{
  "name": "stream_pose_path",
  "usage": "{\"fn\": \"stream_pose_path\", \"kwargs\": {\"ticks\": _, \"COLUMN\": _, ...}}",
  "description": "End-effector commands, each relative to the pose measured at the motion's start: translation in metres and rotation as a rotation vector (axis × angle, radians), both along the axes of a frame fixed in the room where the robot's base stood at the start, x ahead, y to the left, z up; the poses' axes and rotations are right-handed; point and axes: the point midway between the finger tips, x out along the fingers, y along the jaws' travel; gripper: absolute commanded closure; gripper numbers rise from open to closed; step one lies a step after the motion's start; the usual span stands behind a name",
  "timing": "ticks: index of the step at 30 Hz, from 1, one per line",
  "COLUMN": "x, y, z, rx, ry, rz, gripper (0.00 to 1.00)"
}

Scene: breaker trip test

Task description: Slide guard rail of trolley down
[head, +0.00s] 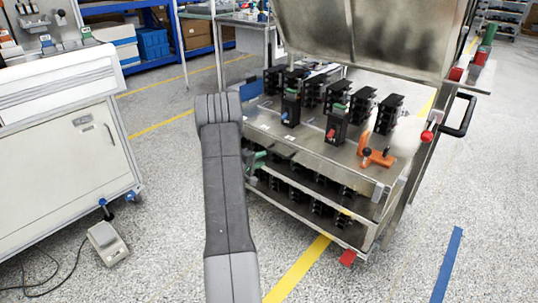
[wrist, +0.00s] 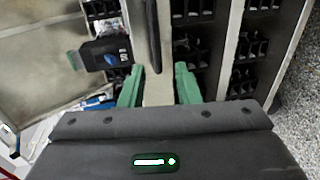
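The metal trolley (head: 310,152) stands at centre right with black breakers on its upper deck and lower shelves. A pale rail-like strip runs along the front edge of the upper deck; I cannot tell for sure that it is the guard rail. In the wrist view this pale strip (wrist: 157,92) passes between the green fingers, with a dark bar (wrist: 152,35) further along it. My gripper (wrist: 160,72) is open, its fingers apart on either side of the strip; contact cannot be told. In the head view its green fingers show at the trolley's left front, partly hidden by my arm.
A breaker with a blue toggle (wrist: 105,54) sits close to the left finger. A black handle (head: 459,115) sticks out at the trolley's right.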

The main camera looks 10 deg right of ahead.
Motion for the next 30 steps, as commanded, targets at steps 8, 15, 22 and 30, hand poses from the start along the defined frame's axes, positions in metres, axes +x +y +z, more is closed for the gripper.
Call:
{"fn": "stream_pose_path", "kwargs": {"ticks": 8, "x": -0.024, "y": 0.031, "z": 0.008, "rx": 0.001, "ry": 0.0, "rz": 0.001, "gripper": 0.7}}
{"fn": "stream_pose_path", "kwargs": {"ticks": 15, "x": -0.027, "y": 0.034, "z": 0.009, "rx": 0.001, "ry": -0.001, "rz": 0.0, "gripper": 0.7}}
{"fn": "stream_pose_path", "kwargs": {"ticks": 22, "x": -0.027, "y": 0.034, "z": 0.009, "rx": 0.001, "ry": -0.001, "rz": 0.0, "gripper": 0.7}}
{"fn": "stream_pose_path", "kwargs": {"ticks": 30, "x": -0.027, "y": 0.034, "z": 0.009, "rx": 0.0, "ry": 0.0, "rz": 0.0, "gripper": 0.7}}
